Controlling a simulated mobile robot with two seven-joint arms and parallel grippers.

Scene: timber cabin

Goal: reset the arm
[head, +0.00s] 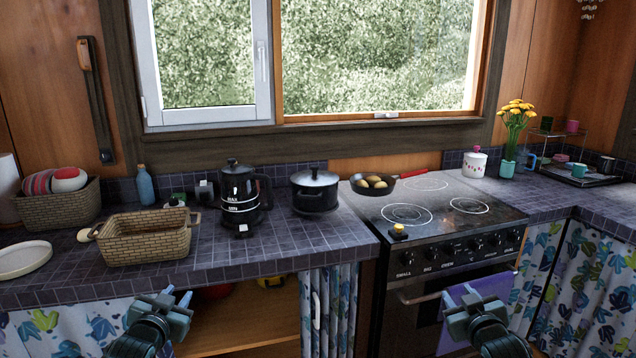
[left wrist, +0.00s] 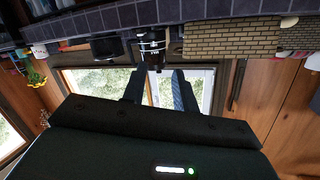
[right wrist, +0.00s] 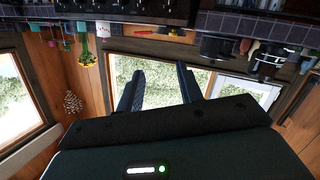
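My left gripper (head: 172,300) is in front of the counter, below its front edge, near the open shelf. Its two fingers stand apart with nothing between them, as the left wrist view (left wrist: 159,90) also shows. My right gripper (head: 467,296) is in front of the oven door. Its fingers are apart and empty in the right wrist view (right wrist: 161,88). Neither gripper touches any object that I can see.
The tiled counter (head: 285,245) holds a wicker basket (head: 147,240), a black kettle (head: 240,195) and a black pot (head: 314,190). The stove (head: 440,215) carries a pan (head: 372,187) with round food. A purple towel (head: 470,305) hangs at the oven handle.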

